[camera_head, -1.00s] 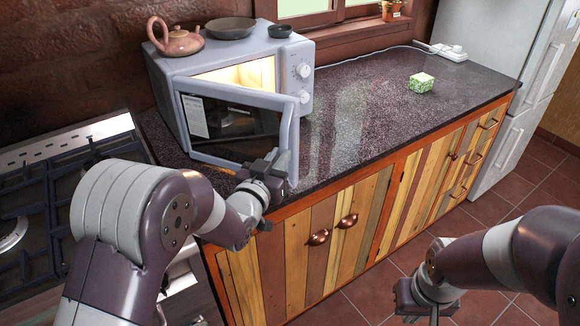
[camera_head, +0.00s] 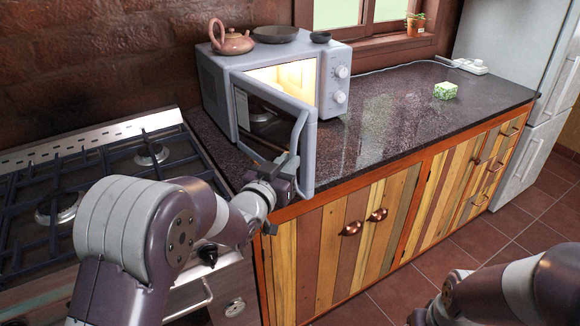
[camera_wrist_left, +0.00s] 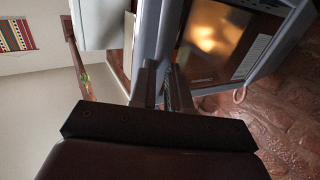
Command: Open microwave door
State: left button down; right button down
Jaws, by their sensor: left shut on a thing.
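The grey microwave (camera_head: 212,95) stands on the dark counter against the brick wall. Its door (camera_head: 308,150) is swung well open toward the front, and the lit cavity (camera_head: 287,77) shows behind it. My left gripper (camera_head: 282,176) is at the lower free edge of the door, shut on the door. In the left wrist view the fingers (camera_wrist_left: 160,85) close on the door's edge, with the door window (camera_wrist_left: 215,40) beside them. My right gripper (camera_head: 425,316) is at the bottom edge of the head view, mostly cut off, away from the microwave.
A teapot (camera_head: 232,43), a pan (camera_head: 276,34) and a small bowl (camera_head: 320,37) stand on the microwave. A gas stove (camera_head: 150,155) lies to the left. A green patterned box (camera_head: 445,91) sits on the otherwise mostly clear counter (camera_head: 400,120) at right.

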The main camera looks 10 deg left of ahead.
pick_arm(q)
jog(key=shift+w+a+r, duration=0.25)
jog(key=shift+a+r, duration=0.15)
jog(key=shift+r, duration=0.25)
jog(key=c, duration=1.1)
grip_release()
jog(key=shift+w+a+f, duration=0.1)
jog(key=shift+a, duration=0.05)
jog(key=shift+c, duration=0.2)
jog(key=shift+w+a+f, duration=0.2)
jog(key=shift+a+f, duration=0.2)
jog(key=shift+a, duration=0.1)
jog(key=shift+d+f, duration=0.15)
jog(key=shift+d, duration=0.15)
pick_arm(e)
jog(key=shift+w+a, duration=0.35)
jog(key=shift+w, duration=0.05)
